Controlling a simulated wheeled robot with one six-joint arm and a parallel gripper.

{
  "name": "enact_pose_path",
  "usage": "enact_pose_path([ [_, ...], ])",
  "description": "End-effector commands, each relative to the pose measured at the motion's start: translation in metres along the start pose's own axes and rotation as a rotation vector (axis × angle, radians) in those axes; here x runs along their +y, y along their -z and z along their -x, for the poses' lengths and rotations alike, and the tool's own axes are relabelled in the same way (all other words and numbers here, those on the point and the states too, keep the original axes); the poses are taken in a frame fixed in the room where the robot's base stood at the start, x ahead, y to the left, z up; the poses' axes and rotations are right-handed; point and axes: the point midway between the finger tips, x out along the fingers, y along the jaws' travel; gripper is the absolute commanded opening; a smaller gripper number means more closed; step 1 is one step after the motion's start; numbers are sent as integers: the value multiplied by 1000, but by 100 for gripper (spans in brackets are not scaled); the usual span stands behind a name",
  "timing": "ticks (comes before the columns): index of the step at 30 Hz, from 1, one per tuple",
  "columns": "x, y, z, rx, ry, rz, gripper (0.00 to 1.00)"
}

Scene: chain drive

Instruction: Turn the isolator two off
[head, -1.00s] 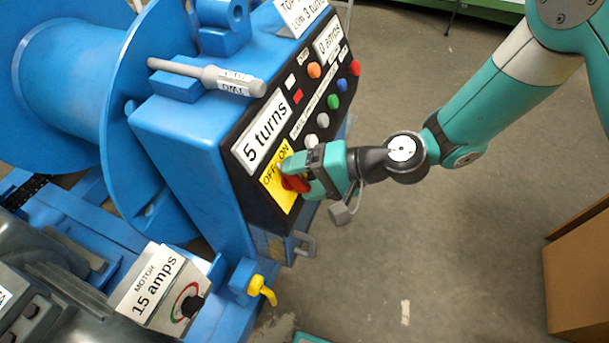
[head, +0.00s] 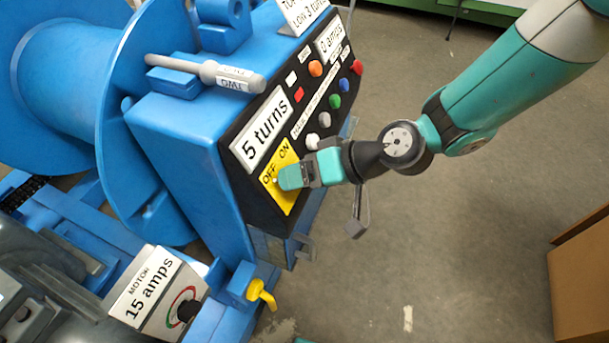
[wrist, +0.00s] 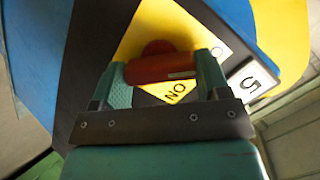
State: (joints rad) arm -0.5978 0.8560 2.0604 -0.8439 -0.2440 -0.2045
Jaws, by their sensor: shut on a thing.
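The isolator is a yellow plate (head: 290,198) marked OFF and ON on the black sloping panel, with a red rotary handle. In the wrist view the red handle (wrist: 160,68) lies crosswise between my two teal fingers, over the yellow plate (wrist: 140,38). My gripper (head: 284,179) is shut on the handle and hides it in the head view. The fingertips reach the plate below the OFF and ON words. The handle's exact setting cannot be told.
A "5 turns" label (head: 264,131) sits just above the plate, with several coloured buttons (head: 334,101) to its right. A grey rod (head: 215,72) with an upside-down tag, seemingly "TWO", lies on the blue housing. Floor to the right is clear up to a brown box (head: 580,275).

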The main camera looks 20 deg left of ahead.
Motion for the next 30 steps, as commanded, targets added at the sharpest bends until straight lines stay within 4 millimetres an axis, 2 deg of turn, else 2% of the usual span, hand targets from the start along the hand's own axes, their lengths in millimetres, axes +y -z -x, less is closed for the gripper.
enact_pose_path([
  [16,1,-1,0,-1,-8,24,45],
  [17,1,-1,0,-1,-8,24,74],
  [18,1,-1,0,-1,-7,24,83],
  [20,0,-1,0,-1,-7,24,95],
  [30,0,0,0,0,-6,22,95],
])
